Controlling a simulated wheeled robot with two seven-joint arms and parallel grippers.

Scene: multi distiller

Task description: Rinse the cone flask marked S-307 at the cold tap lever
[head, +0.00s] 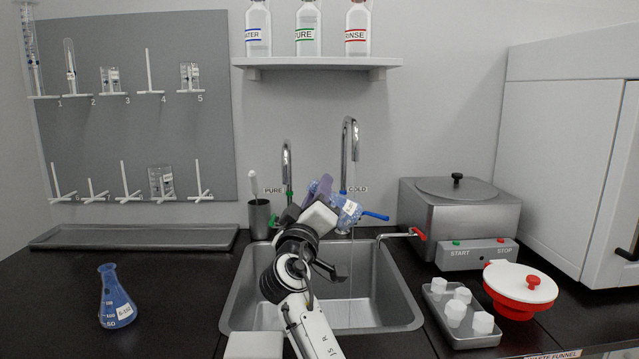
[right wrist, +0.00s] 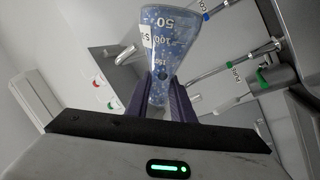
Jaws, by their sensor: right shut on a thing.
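My right gripper (head: 322,192) is shut on a cone flask (head: 349,209) with blue-speckled glass and a white label, tilted over the sink near the cold tap. In the right wrist view the purple fingers (right wrist: 163,98) close on the narrow part of this flask (right wrist: 168,40); its label shows only an "S" start. The cold tap (head: 350,140) has a blue lever (head: 375,216) to the right of the flask. A thin water stream (head: 351,262) runs down into the sink. My left gripper is not in view.
The sink (head: 400,300) lies under my right arm. The pure tap (head: 287,165) stands left of the cold tap. A steel bath (head: 460,215), a tray of white caps (head: 470,338) and a red-white funnel (head: 520,285) are at right. The left counter is mostly clear.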

